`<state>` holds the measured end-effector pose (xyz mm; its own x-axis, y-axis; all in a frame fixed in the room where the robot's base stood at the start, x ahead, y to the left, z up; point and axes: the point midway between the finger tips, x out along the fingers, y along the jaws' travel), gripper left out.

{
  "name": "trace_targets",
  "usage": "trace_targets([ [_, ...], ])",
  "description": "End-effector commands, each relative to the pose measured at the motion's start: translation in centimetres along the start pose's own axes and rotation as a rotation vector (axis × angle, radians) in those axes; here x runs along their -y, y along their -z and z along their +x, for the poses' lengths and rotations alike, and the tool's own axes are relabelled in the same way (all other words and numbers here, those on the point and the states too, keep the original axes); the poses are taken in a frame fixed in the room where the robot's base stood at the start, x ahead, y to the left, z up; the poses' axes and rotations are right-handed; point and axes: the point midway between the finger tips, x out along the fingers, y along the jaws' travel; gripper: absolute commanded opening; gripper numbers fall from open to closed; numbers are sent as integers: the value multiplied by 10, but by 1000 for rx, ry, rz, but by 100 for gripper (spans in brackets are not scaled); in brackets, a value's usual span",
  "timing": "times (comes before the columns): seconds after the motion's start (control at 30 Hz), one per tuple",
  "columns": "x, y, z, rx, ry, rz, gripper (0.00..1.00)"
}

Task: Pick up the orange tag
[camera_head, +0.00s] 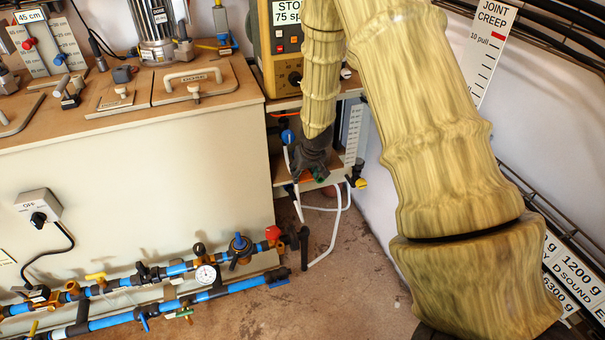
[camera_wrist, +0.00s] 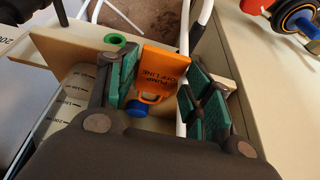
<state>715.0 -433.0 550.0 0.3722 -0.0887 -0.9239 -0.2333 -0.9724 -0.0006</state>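The orange tag (camera_wrist: 165,68), lettered "PUMP OFF LINE", shows in the wrist view between the two green-padded fingers of my gripper (camera_wrist: 161,78). It has a loop-shaped lower end beside a blue round knob (camera_wrist: 137,108). The fingers are apart on either side of the tag, and I see no clear grip on it. In the head view my gripper (camera_head: 317,174) points down at the shelf unit beside the cream cabinet. I cannot make out the tag there, as my arm and gripper cover much of that area.
The cream cabinet (camera_head: 130,185) stands left of my gripper, with blue pipes and valves (camera_head: 215,275) along its foot. A white hose (camera_head: 340,220) hangs near the shelf unit (camera_head: 285,165). A green ring (camera_wrist: 115,39) lies left of the tag. Floor in front is open.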

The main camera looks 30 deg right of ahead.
Motion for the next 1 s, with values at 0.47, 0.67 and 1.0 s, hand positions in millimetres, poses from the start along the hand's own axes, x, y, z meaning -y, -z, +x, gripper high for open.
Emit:
trace_targets([
  [0.47, 0, 1, -3, 0, 0, 1, 29],
  [0.67, 0, 8, -20, -1, 1, 2, 29],
  [1.0, 14, -6, -44, 2, -2, -2, 29],
])
